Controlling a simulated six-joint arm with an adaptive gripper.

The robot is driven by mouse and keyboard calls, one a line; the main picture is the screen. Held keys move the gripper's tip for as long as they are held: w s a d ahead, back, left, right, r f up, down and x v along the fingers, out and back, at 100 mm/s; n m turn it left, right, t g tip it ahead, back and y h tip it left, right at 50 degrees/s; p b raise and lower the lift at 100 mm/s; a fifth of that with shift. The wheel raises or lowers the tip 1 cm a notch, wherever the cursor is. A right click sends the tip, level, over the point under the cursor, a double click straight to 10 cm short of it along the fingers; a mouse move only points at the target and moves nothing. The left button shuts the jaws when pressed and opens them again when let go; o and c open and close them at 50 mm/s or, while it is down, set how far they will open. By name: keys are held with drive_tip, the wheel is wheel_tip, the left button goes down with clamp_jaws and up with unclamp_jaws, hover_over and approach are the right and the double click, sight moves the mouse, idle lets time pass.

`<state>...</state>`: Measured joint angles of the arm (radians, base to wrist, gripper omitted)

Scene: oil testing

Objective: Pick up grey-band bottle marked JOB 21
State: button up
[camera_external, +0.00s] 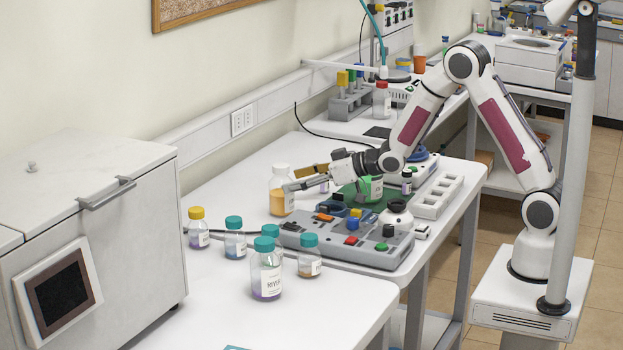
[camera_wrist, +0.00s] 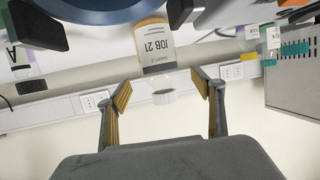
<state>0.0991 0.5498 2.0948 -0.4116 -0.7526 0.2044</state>
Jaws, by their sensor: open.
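The bottle marked JOB 21 (camera_wrist: 154,44) shows upside down in the wrist view, with its printed label facing me and a pale cap between my fingers in the picture. A white-capped bottle with orange contents (camera_external: 277,202) stands upright on the white bench in the external view, apparently the same one. My gripper (camera_external: 290,180) is open at this bottle, with one finger overlapping its front in the picture. In the wrist view my gripper's fingers (camera_wrist: 162,86) are spread and empty. I cannot tell whether they touch the bottle.
A grey control box (camera_external: 350,245) with knobs lies in front of the bottle. Several teal-capped bottles, including a larger one (camera_external: 266,278), and a yellow-capped bottle (camera_external: 198,230) stand to the left.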

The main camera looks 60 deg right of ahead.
sight(281, 184)
drive_tip(key=shift+x, duration=2.5)
drive_tip(key=shift+f, duration=0.1)
drive_tip(key=c, duration=1.6)
